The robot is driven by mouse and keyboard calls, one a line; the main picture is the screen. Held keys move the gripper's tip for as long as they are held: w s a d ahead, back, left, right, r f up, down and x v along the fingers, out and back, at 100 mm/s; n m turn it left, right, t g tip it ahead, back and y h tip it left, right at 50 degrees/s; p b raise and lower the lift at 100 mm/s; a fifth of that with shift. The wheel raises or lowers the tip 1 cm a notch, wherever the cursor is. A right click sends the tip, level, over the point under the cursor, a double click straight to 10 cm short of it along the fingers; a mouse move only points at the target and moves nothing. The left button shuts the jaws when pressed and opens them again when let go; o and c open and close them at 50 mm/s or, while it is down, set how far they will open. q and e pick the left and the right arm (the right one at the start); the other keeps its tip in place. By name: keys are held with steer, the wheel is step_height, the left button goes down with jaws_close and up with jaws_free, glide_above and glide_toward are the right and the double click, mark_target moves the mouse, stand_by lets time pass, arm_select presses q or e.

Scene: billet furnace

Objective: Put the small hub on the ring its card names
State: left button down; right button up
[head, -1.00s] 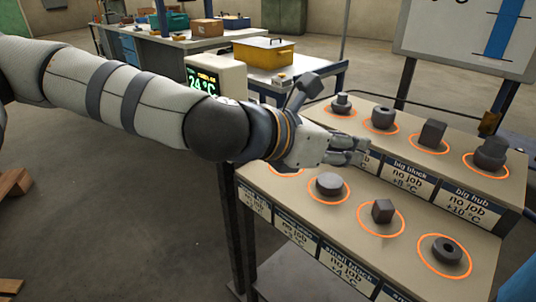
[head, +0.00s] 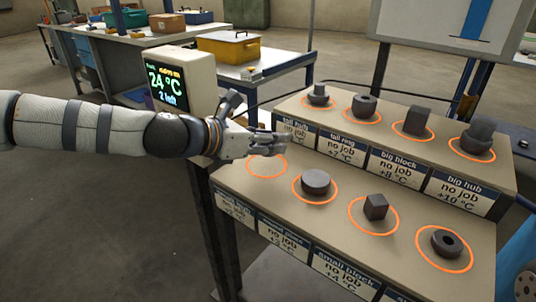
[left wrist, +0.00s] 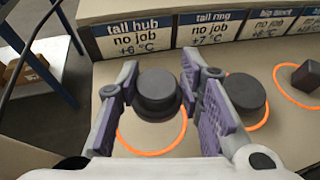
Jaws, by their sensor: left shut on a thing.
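My left gripper (head: 272,143) is over the left end of the lower shelf. In the left wrist view its fingers (left wrist: 158,105) are shut on a dark, round, stepped piece, the small hub (left wrist: 157,93). An orange ring (left wrist: 150,152) shows below and around the hub in that view. In the head view the lower shelf's leftmost ring (head: 267,174) looks bare, and the hub is hidden behind the fingers. The hub's own card cannot be made out; the lower-left card (head: 235,207) is too blurred to read. My right gripper is not in view.
A dark disc (head: 316,182), a small block (head: 376,206) and a holed ring piece (head: 446,242) stand on the lower shelf's other rings. Several parts stand on the upper shelf (head: 345,122), whose cards read "no job". A display (head: 168,85) reads 24 °C.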

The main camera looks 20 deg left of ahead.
arm_select(q)
steer(key=shift+w+a+f+b, duration=0.2)
steer(key=shift+f+b, duration=0.1)
steer(key=shift+f, duration=0.65)
steer(key=shift+w+a+f+b, duration=0.15)
steer(key=shift+f+b, duration=0.15)
steer(key=shift+f, duration=0.6)
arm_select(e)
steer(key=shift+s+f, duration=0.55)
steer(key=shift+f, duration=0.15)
arm_select(q)
steer(key=shift+f, duration=0.2)
steer(key=c, duration=1.1)
jaws_free()
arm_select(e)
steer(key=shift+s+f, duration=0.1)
